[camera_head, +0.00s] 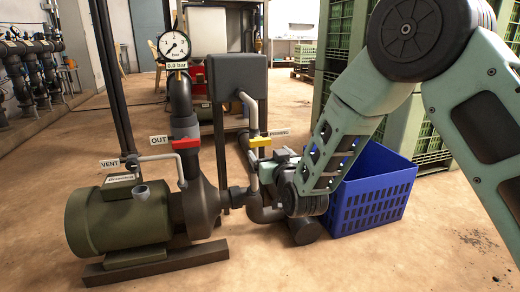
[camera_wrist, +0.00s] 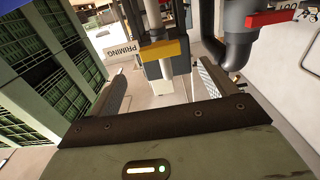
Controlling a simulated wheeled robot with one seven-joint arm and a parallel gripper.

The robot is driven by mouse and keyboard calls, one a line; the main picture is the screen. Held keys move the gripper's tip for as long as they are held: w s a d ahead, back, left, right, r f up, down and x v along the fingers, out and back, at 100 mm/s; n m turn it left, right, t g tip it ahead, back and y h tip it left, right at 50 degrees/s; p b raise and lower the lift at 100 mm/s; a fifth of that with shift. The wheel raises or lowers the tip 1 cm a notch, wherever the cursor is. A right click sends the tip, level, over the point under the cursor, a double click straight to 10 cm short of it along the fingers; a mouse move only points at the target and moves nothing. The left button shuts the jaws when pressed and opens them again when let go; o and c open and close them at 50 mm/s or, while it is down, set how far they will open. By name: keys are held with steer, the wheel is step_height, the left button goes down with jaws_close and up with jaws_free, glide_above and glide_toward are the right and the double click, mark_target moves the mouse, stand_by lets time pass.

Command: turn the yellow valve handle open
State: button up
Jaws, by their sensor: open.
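The yellow valve handle (camera_head: 260,142) sits across a thin vertical grey pipe right of the pump. In the wrist view the yellow handle (camera_wrist: 164,50) lies crosswise on its pipe, ahead of my gripper, beside a label reading PRIMING (camera_wrist: 121,62). My gripper (camera_wrist: 162,86) is open, with one finger on each side of the picture and nothing between them. The handle appears beyond the fingertips, apart from them. In the head view my arm's wrist is just right of and below the handle, and the fingertips are hard to make out.
A red handle (camera_head: 186,143) on the OUT pipe is left of the yellow one. A pressure gauge (camera_head: 174,46) above it shows about zero. The green pump (camera_head: 120,218) stands at left. A blue crate (camera_head: 375,200) and green stacked crates (camera_head: 345,45) are at right.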

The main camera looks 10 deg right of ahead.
mark_target(261, 143)
steer(key=w+b, duration=0.1)
steer(key=w, duration=0.2)
steer(key=w+a+b, duration=0.1)
steer(key=w, duration=0.2)
steer(key=w+b, duration=0.1)
steer(key=w, duration=0.2)
steer(key=shift+w+a+b, duration=0.1)
steer(key=shift+a+b, duration=0.2)
steer(key=shift+a, duration=0.05)
steer(key=c, duration=1)
